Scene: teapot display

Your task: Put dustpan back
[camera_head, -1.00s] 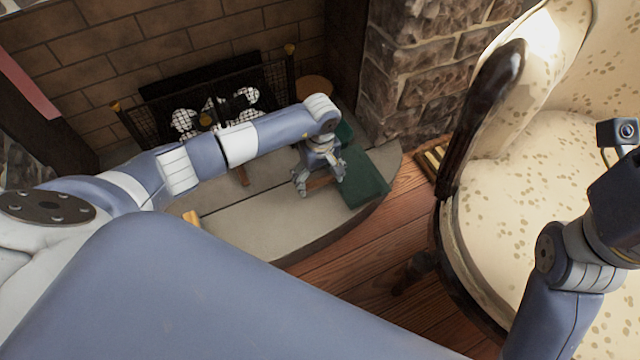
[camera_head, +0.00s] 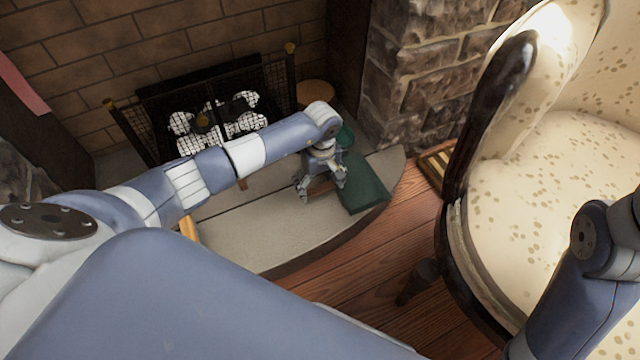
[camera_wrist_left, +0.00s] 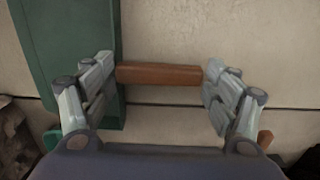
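The dustpan is a flat green pan (camera_head: 365,188) on the grey hearth, with a short brown wooden handle. It also shows along the left side of the left wrist view (camera_wrist_left: 65,40). My left gripper (camera_head: 322,192) is low over the hearth, just left of the pan. In the left wrist view its two fingers (camera_wrist_left: 160,78) are spread wide, with the wooden handle (camera_wrist_left: 160,75) lying lengthwise between them. I cannot tell whether the fingertips touch the handle's ends. My right gripper is out of view; only part of that arm shows at the right edge.
A black mesh fire screen (camera_head: 275,88) with white logs stands behind my left arm. A second green piece (camera_head: 346,136) is partly hidden behind my left wrist. The stone pillar (camera_head: 430,75) and cream armchair (camera_head: 550,190) are on the right. Wood floor (camera_head: 350,250) lies in front.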

